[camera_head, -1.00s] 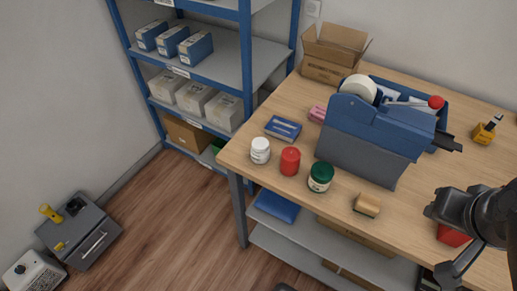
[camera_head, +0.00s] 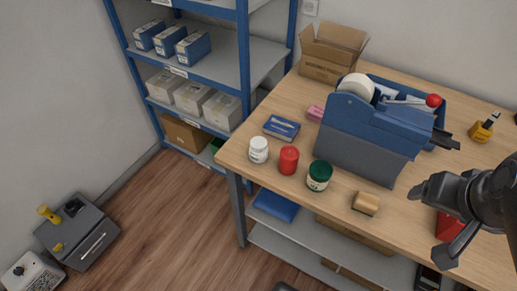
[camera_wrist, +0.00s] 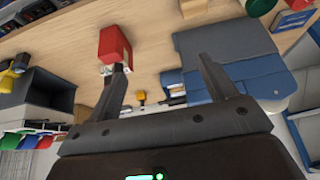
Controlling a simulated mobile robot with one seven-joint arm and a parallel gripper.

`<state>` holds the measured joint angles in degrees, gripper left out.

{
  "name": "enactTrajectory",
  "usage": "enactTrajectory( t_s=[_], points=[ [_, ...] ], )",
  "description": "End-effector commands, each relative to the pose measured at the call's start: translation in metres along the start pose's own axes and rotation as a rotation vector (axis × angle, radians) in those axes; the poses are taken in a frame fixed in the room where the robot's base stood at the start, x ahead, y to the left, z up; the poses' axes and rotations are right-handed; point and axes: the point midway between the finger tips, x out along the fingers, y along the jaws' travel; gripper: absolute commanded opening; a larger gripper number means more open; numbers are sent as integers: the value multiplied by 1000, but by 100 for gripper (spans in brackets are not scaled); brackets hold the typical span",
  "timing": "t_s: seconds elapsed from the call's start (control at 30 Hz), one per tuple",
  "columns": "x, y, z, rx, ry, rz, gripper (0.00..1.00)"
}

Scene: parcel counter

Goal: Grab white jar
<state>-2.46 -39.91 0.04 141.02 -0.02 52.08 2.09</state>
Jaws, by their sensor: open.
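The white jar (camera_head: 258,150) stands upright near the left corner of the wooden table, in the head view. A red jar (camera_head: 289,160) stands just right of it, and a dark green jar (camera_head: 319,175) with a pale label stands further right. My gripper (camera_head: 432,226) is at the right side of the table, well apart from the white jar. In the wrist view my gripper (camera_wrist: 165,85) shows two spread fingers with nothing between them. A red object (camera_wrist: 114,45) appears beyond the left finger. I cannot make out the white jar in the wrist view.
A blue-grey tape dispenser (camera_head: 368,135) stands between the back of the table and my gripper. A sponge (camera_head: 366,203), a blue box (camera_head: 281,128) and an open carton (camera_head: 333,52) are on the table (camera_head: 230,160). A blue shelf (camera_head: 246,65) stands behind left.

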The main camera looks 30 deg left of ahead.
Motion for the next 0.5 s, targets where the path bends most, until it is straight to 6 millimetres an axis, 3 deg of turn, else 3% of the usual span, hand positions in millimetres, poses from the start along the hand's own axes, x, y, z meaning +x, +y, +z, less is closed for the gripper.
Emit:
enactTrajectory(
  t_s=[0.27, 0.5],
  points=[
    [20, -68, -57, -30, -123, -65, 78],
    [48, -151, -90, -57, -233, -90, 78]
  ],
)
